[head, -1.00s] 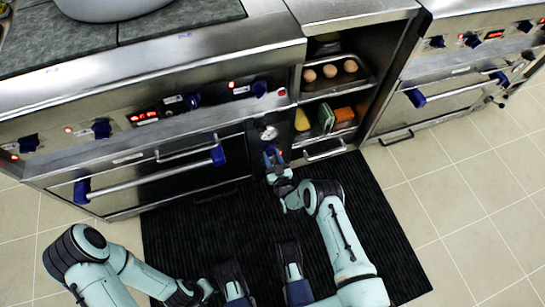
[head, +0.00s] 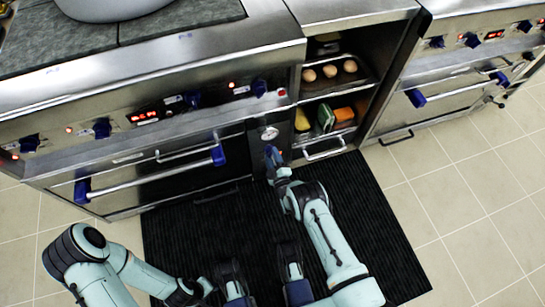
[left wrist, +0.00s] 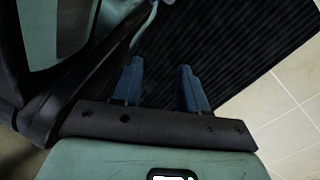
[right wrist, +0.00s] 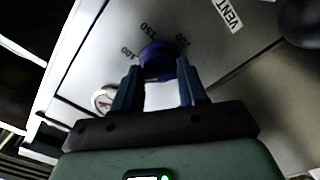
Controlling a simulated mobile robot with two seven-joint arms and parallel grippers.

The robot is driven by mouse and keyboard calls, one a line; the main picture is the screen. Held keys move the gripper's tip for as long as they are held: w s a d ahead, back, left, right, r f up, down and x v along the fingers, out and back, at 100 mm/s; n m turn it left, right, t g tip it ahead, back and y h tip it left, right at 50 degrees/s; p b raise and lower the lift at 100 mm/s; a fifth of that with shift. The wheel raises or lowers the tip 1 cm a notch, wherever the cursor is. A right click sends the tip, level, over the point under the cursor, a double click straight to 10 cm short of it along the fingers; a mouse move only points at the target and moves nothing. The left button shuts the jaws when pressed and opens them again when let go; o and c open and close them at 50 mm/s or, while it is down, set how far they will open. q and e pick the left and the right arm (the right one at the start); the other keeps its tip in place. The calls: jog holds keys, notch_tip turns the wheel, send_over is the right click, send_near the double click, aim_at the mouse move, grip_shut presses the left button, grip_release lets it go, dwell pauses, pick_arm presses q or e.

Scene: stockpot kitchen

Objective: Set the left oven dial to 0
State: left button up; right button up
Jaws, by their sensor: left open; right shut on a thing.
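In the right wrist view, the blue oven dial (right wrist: 158,62) sits on a steel panel with the marks 100, 150 and 200 around its upper side. My right gripper (right wrist: 159,70) is shut on this dial, with one finger on each side of it. In the head view, my right gripper (head: 273,154) is at the narrow panel right of the left oven's door, just below a round white gauge (head: 269,133); the dial is hardly distinguishable from the fingers there. The dial's pointer cannot be read. My left gripper (left wrist: 160,70) is open and empty above the dark mat.
The left oven door's handle (head: 150,177) is left of my right gripper. An open shelf with trays of eggs (head: 330,70) and food is to its right. A black ribbed mat (head: 370,230) covers the floor in front. A second oven (head: 450,90) stands farther right.

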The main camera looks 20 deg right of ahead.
pick_arm(q)
jog(key=shift+s+a+f+g+b, duration=0.1)
jog(key=shift+s+f+g+b, duration=0.25)
jog(key=shift+s, duration=0.25)
pick_arm(e)
jog(key=shift+n, duration=3.6)
jog(key=o, duration=1)
jog(key=shift+s, duration=0.1)
pick_arm(q)
jog(key=w+d+r+t+p, duration=0.1)
jog(key=w+r+t+p, duration=0.2)
jog(key=w+r+p, duration=0.2)
jog(key=shift+w+d+r+m+t, duration=0.15)
jog(key=shift+w+r+m+t, duration=0.2)
jog(key=shift+w+r, duration=1.25)
pick_arm(e)
jog(key=shift+s+d, duration=0.15)
jog(key=shift+s, duration=3.2)
jog(key=shift+s+d, duration=0.1)
jog(key=shift+s, duration=3.2)
